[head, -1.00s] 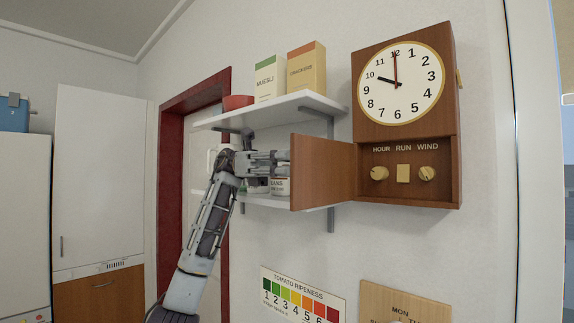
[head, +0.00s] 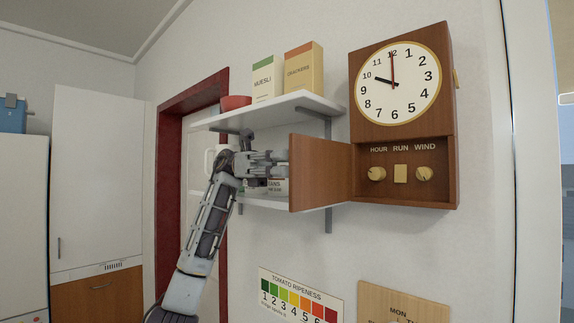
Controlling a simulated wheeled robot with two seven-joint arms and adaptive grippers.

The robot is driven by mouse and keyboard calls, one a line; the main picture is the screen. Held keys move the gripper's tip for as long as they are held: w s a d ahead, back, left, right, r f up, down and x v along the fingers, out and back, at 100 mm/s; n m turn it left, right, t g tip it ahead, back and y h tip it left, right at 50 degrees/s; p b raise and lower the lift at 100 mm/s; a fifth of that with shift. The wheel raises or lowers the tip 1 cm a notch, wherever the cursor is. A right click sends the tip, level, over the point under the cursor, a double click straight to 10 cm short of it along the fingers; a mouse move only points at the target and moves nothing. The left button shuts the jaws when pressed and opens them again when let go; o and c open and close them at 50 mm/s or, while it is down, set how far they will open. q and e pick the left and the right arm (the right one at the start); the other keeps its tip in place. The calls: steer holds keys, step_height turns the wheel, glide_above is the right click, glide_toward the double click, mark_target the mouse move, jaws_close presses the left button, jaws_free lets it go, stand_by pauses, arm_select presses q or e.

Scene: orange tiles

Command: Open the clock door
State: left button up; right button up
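A brown wooden clock (head: 358,125) with a white round dial hangs on the wall at the upper right. Its lower door (head: 319,174) stands swung out to the left, and the compartment behind it shows an HOUR knob (head: 376,174), a RUN switch (head: 400,174) and a WIND knob (head: 424,174). My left gripper (head: 279,164) is just left of the door, its fingers pointing right at the door's outer edge. The fingertips are partly hidden or too small to tell whether they touch the door or are spread. My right gripper is not in view.
White shelves (head: 283,104) sit behind my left arm, holding a red bowl (head: 236,102), a muesli box (head: 263,80), a crackers box (head: 303,72) and a can (head: 277,187). A tomato ripeness chart (head: 300,297) and a wooden board (head: 402,304) hang below.

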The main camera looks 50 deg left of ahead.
arm_select(q)
steer(key=a, duration=1.2)
steer(key=shift+s, duration=0.15)
stand_by(0.3)
stand_by(0.4)
steer(key=shift+f, duration=0.1)
